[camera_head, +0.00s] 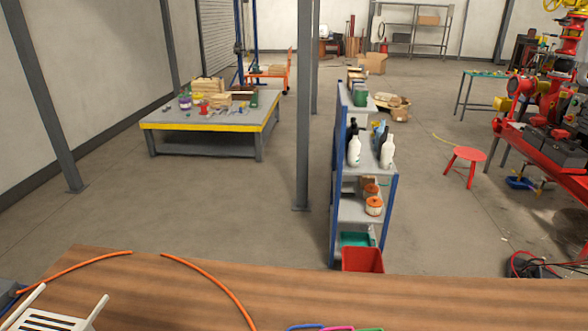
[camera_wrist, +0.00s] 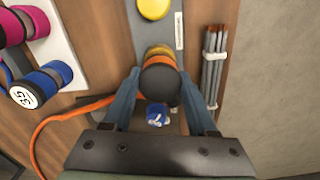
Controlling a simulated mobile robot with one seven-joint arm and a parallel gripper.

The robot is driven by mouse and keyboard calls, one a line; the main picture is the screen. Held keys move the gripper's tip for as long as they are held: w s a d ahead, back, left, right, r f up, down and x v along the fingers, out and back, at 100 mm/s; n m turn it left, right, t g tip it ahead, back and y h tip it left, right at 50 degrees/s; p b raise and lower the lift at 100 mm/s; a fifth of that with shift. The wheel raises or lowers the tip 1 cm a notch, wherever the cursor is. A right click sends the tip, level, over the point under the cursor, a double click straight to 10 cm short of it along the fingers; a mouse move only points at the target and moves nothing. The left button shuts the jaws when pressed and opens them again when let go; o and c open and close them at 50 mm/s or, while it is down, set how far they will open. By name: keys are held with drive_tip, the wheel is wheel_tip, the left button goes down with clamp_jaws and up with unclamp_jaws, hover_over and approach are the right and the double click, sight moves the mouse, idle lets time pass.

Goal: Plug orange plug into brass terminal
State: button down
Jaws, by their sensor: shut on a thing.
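In the wrist view my gripper (camera_wrist: 162,84) is shut on the orange plug (camera_wrist: 158,62), which has a dark, rounded back end facing the camera. The orange cable (camera_wrist: 62,112) runs from the plug to the left and bends down. A brass-coloured ring, likely the brass terminal (camera_wrist: 158,49), shows just beyond the plug, in line with it. The plug hides most of it, so I cannot tell whether they touch or the plug is seated. In the head view the orange cable (camera_head: 222,281) lies across the wooden top, while plug, terminal and gripper are out of sight.
In the wrist view, a yellow round part (camera_wrist: 153,8) sits beyond on the grey strip. A small blue part (camera_wrist: 157,114) lies below the plug. The wooden top (camera_head: 400,300) is mostly clear.

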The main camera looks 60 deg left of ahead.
drive_tip(key=shift+f+b, duration=0.7)
drive_tip(key=shift+f, duration=0.6)
drive_tip(key=shift+c, duration=0.6)
unclamp_jaws()
wheel_tip(320, 180, up, 13)
idle(0.5)
